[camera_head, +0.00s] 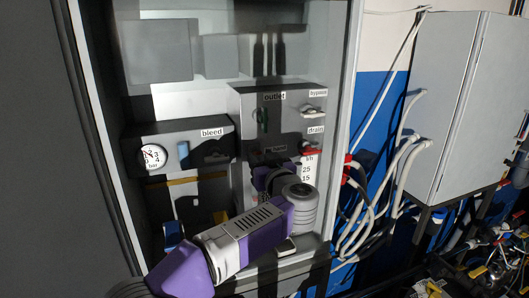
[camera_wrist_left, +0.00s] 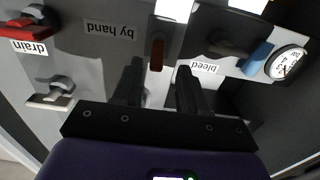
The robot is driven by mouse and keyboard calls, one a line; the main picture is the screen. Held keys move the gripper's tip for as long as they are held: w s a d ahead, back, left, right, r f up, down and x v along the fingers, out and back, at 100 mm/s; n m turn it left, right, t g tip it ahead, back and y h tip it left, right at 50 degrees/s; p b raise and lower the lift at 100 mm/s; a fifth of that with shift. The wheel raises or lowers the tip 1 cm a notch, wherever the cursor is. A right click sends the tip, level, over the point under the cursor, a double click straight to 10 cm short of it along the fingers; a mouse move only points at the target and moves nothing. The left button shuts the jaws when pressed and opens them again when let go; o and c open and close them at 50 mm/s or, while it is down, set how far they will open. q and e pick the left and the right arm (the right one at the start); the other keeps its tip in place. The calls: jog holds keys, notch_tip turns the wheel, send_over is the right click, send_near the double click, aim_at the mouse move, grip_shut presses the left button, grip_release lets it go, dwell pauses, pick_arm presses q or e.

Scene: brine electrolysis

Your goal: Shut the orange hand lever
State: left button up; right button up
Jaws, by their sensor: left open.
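The orange hand lever (camera_wrist_left: 156,54) looks dark orange-brown in shadow in the left wrist view. It stands on a dark plate beside the upside-down "by hand" label (camera_wrist_left: 112,30). In the head view I cannot make it out in the shadow around my gripper. My left gripper (camera_wrist_left: 159,80) is open, its two dark fingers apart and pointing to the panel, with the lever's end in line with the gap between them. I cannot tell whether they touch it. In the head view the left gripper (camera_head: 272,178) is in front of the panel's lower part. My right gripper is not in view.
The red drain handle (camera_head: 311,151) and the pale bypass handle (camera_head: 312,110) are to the right of the gripper. The bleed box (camera_head: 190,152) with a dial gauge (camera_head: 152,157) is to the left. White hoses (camera_head: 400,165) hang beside a grey cabinet (camera_head: 450,90) at the right.

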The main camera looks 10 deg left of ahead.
aim_at(259, 153)
pick_arm(q)
jog(key=shift+x, duration=1.85)
jog(key=shift+d, duration=0.2)
grip_shut()
